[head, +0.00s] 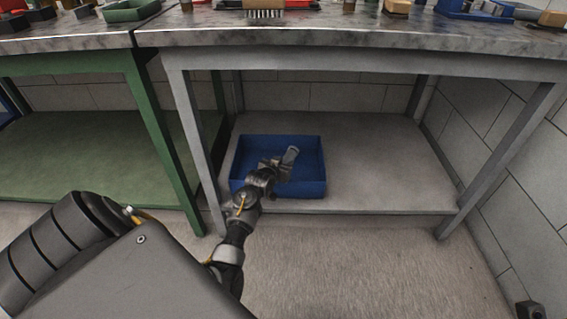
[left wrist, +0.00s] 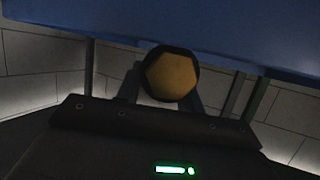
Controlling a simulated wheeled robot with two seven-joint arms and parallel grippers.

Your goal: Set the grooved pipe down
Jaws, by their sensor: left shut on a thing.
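My left gripper (head: 279,163) reaches under the grey workbench and is over the blue bin (head: 313,188) on the lower shelf. Most of the pipe is hidden by the jaws in the head view. In the left wrist view, a round dark-rimmed end with an ochre face (left wrist: 172,76), seemingly the pipe, sits between the fingers. I cannot tell whether the pipe touches the bin's floor. My right gripper is not in view.
The grey shelf (head: 370,165) is bare to the right of the bin. The bench top (head: 350,36) lies above my arm and carries several objects. A bench leg (head: 195,140) stands just left of the bin. A green bench (head: 70,150) stands further left.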

